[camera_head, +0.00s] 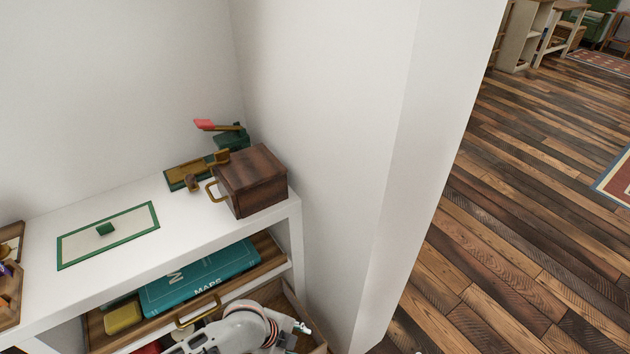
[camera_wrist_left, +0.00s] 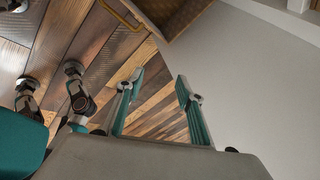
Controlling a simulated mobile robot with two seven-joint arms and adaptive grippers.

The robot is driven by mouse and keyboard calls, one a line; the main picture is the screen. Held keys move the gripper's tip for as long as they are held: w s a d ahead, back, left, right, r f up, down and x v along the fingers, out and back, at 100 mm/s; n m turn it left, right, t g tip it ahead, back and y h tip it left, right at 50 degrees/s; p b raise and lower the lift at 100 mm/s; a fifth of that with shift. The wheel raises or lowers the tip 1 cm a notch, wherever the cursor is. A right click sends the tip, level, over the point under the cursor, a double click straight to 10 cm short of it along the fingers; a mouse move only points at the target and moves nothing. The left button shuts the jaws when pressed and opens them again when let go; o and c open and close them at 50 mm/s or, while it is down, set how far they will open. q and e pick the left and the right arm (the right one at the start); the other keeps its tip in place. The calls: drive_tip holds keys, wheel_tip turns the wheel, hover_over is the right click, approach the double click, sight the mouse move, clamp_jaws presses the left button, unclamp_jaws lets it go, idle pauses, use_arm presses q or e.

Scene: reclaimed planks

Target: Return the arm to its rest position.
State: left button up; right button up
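My left gripper (camera_wrist_left: 160,78) shows in the left wrist view with its two teal fingers apart and nothing between them. The wooden floor and a white surface lie beyond it. In the head view a white and grey part of my arm (camera_head: 240,332) is at the bottom edge, in front of the shelf unit; no gripper fingers can be made out there. My right gripper is in neither view.
The white shelf unit (camera_head: 190,227) carries a dark wooden box (camera_head: 252,178). Below its top, a pulled-out drawer with a brass handle (camera_head: 198,311) holds a teal book (camera_head: 200,277) and a yellow item (camera_head: 123,317). A white wall (camera_head: 330,120) stands right; open plank floor (camera_head: 510,200) lies beyond.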

use_arm(q)
wheel_tip(320, 180, up, 6)
drive_tip(key=s+d+n+t+h+p, duration=0.2)
drive_tip(key=n+t+p, duration=0.1)
drive_tip(key=n, duration=0.3)
drive_tip(key=s+a+r+n+t+y+p, duration=0.2)
drive_tip(key=s+a+r+n, duration=0.3)
drive_tip(key=a, duration=0.4)
drive_tip(key=s+a+r+n+t+y+p, duration=0.1)
drive_tip(key=s+a+r+n+t+p, duration=0.2)
drive_tip(key=s+a+n, duration=0.4)
drive_tip(key=shift+a+r+y+p, duration=0.4)
drive_tip(key=shift+a+r+p, duration=0.35)
drive_tip(key=shift+a+r, duration=0.15)
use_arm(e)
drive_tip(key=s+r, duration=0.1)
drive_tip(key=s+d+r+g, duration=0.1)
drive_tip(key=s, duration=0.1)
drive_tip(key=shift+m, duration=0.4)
